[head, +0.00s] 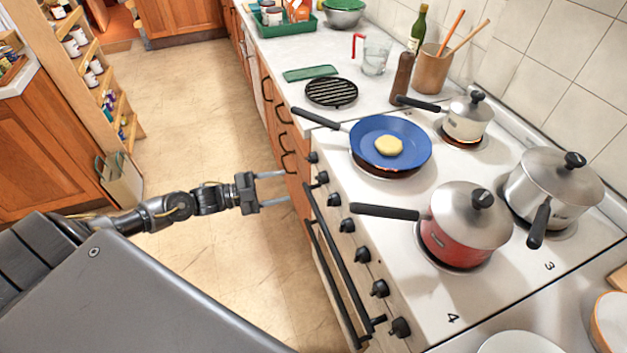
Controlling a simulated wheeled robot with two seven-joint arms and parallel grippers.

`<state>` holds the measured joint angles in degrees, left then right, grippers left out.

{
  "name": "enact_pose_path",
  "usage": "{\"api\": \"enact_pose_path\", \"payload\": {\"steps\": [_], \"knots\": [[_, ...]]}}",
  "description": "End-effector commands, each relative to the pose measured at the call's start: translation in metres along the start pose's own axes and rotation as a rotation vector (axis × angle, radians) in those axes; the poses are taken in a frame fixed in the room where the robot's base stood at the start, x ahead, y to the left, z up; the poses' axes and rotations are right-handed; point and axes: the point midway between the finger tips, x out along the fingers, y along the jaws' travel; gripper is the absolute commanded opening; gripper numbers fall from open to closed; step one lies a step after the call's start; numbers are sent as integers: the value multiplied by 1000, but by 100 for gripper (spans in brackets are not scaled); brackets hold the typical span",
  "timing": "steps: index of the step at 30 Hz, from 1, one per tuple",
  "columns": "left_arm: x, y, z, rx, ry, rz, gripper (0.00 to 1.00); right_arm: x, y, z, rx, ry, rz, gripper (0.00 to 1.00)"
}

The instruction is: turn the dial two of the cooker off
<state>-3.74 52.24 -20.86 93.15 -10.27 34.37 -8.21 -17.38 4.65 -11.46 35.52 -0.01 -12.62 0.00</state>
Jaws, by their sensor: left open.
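The white cooker (400,235) stands at the right, with a row of several black dials (346,225) down its front edge. I cannot tell which of them is dial two; the printed numbers I can read on the top are 3 and 4. My left gripper (287,187) is open and empty. Its two fingers point right at the cooker's front, near the upper dials (321,178), with no clear contact. A blue frying pan (365,139) with a yellow item in it sits on a red-glowing ring. My right gripper is not in view.
A red pot (458,240) and a steel pot (553,187) stand nearer. The frying pan's handle (318,118) and the red pot's handle (383,212) reach toward the front edge. The oven handle (337,265) runs below the dials. The floor (200,120) is clear.

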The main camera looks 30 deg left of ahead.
Motion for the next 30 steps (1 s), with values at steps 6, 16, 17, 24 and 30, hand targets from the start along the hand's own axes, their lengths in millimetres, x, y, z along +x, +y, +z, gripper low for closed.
{"api": "enact_pose_path", "payload": {"steps": [6,16,17,24,30], "knots": [[39,-4,-2,0,2,-5,55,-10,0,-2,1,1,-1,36],[90,-2,0,0,-1,-3,55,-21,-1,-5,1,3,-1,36],[93,-2,0,0,-1,-3,55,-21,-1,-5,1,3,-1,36],[101,-1,0,1,-2,-1,55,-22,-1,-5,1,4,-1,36],[101,0,1,1,-2,-1,52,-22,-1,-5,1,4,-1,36]]}}
